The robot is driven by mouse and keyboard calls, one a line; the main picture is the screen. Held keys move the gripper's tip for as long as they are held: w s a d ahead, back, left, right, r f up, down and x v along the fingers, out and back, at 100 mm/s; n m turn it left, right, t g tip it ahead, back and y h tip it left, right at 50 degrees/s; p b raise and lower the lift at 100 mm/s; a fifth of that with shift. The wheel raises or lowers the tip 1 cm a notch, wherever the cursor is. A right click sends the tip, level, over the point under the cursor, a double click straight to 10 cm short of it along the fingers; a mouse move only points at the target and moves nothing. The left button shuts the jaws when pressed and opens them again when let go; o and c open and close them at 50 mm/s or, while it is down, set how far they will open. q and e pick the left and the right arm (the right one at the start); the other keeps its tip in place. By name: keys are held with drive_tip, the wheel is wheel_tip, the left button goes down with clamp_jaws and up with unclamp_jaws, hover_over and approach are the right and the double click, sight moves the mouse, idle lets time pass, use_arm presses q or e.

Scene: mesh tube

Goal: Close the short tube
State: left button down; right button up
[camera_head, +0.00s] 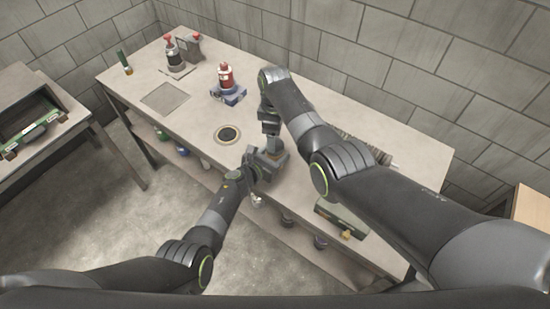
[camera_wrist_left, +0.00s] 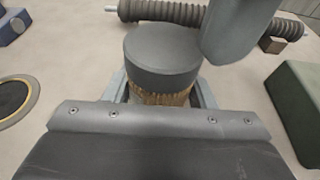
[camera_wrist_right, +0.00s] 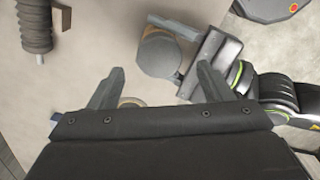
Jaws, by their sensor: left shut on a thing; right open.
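The short tube (camera_wrist_left: 160,95) stands upright between my left gripper's fingers in the left wrist view. It has a tan mesh body and a dark grey round cap (camera_wrist_left: 160,47) on top; whether the cap is fully seated is unclear. The tube also shows in the right wrist view (camera_wrist_right: 160,55). My left gripper (camera_head: 266,160) is shut on its lower body near the table's front edge. My right gripper (camera_wrist_right: 160,72) is open and empty, with its two fingers pointing toward the tube from above. In the head view my right arm partly hides the tube.
A ribbed dark hose (camera_wrist_left: 200,14) lies behind the tube. A green box (camera_head: 340,216) sits to the right at the front edge. A round dark disc with a tan rim (camera_head: 228,134) is set in the table to the left. A red bottle (camera_head: 226,77) stands farther back.

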sight(275, 156)
drive_tip(key=m, duration=0.2)
drive_tip(key=r+m, duration=0.1)
drive_tip(key=m, duration=0.1)
drive_tip(key=shift+m, duration=0.4)
drive_tip(key=m, duration=0.2)
drive_tip(key=r+m, duration=0.1)
drive_tip(key=m, duration=0.1)
drive_tip(key=shift+m, duration=0.4)
drive_tip(key=m, duration=0.4)
drive_tip(key=shift+r+m, duration=0.3)
drive_tip(key=shift+r, duration=0.05)
drive_tip(key=m, duration=0.4)
drive_tip(key=shift+r, duration=0.4)
drive_tip(key=shift+f, duration=0.15)
drive_tip(key=shift+f, duration=3.85)
